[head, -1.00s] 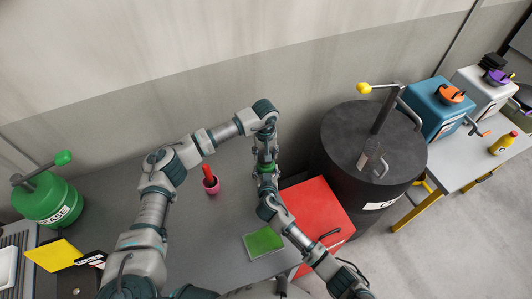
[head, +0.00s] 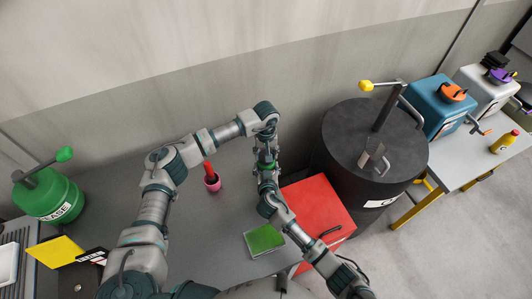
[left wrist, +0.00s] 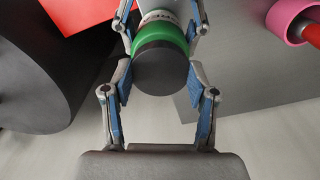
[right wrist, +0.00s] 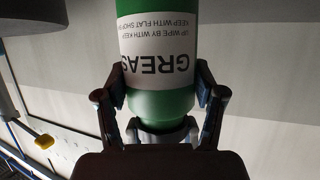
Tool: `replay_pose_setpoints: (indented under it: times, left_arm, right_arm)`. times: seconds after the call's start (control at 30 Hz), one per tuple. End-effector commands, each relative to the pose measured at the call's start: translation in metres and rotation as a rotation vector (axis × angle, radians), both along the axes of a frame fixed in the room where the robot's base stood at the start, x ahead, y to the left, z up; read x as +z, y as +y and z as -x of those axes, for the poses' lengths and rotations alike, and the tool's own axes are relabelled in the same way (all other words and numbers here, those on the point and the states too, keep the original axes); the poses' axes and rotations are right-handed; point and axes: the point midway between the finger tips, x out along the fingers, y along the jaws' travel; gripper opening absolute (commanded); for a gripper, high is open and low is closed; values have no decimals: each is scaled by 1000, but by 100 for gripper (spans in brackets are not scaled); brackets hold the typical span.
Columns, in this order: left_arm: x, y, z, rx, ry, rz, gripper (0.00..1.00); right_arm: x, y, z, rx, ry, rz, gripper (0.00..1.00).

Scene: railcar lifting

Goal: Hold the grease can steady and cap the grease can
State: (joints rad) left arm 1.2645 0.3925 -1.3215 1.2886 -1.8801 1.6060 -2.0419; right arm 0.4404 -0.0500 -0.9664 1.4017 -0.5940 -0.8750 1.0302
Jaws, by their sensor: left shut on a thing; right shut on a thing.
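The green grease can (head: 266,166) is held in the air above the table between my two grippers. In the left wrist view its round dark end (left wrist: 160,68) faces me, with the green body behind it. My left gripper (head: 266,152) is shut around the can near that end. In the right wrist view the white label (right wrist: 160,55) reads upside down, and a light grey piece (right wrist: 162,138), likely the cap, sits against the can's near green end. My right gripper (head: 266,179) is shut at that end. I cannot tell whether the grey piece is fully seated.
A pink cup with a red item (head: 211,180) and a green pad (head: 264,239) are on the grey table. A red box (head: 316,215) and a large dark drum (head: 350,140) stand close to the right.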

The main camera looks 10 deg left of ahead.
Motion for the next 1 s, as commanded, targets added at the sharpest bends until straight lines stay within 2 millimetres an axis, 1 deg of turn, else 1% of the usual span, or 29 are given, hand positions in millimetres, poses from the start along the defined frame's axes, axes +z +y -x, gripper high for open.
replay_pose_setpoints:
  times: [0.03,0.4,0.43,0.53,0.57,0.63,0.83,0.9,1.0]
  left_arm:
    - [-1,0,0,0,0,0,34]
    - [-9,0,0,0,0,-2,34]
    - [-9,0,0,-1,0,-2,34]
    - [-8,0,0,-50,-1,-2,34]
    - [-8,0,0,-87,-1,-2,34]
    - [-8,1,0,-215,-1,-2,34]
    - [-9,2,0,-659,-2,-3,34]
    - [-8,3,0,-772,-3,-2,34]
    - [-9,3,0,-867,-3,-3,34]
  right_arm:
    - [-3,-1,1,-1,5,4,6]
    - [-4,-1,1,-2,6,5,6]
    - [-4,-1,1,-2,6,5,0]
    - [-4,-2,1,-2,6,5,0]
    - [-4,-2,1,-2,6,5,0]
    - [-4,-2,1,-2,6,5,0]
    - [-4,-2,1,-3,7,5,0]
    - [-4,-2,1,-3,7,5,0]
    - [-4,-2,1,-4,7,6,0]
